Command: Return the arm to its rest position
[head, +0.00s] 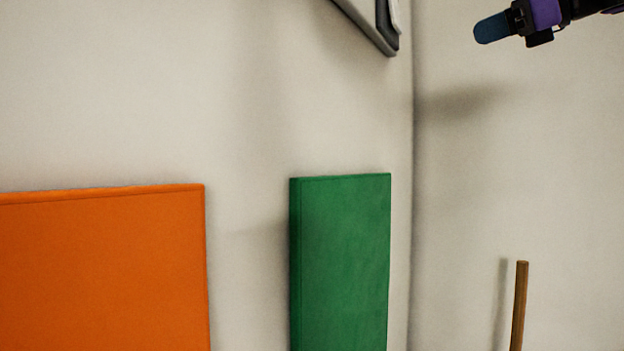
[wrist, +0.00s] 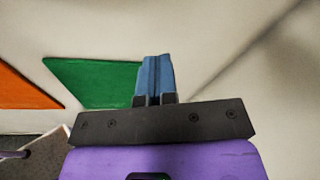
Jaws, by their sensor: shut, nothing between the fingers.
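My gripper (head: 492,28) shows at the top right of the head view, with blue fingertips and a purple and black body. It is raised in front of the pale wall, above and to the right of the green panel. In the wrist view the two blue fingers of my gripper (wrist: 154,78) lie side by side, shut, with nothing seen between them.
An orange panel (head: 100,270) and a green panel (head: 345,265) stand against the left wall. A brown wooden stick (head: 520,305) rises at the lower right. A grey-edged object (head: 365,25) hangs at the top, left of my gripper. The wall corner lies between them.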

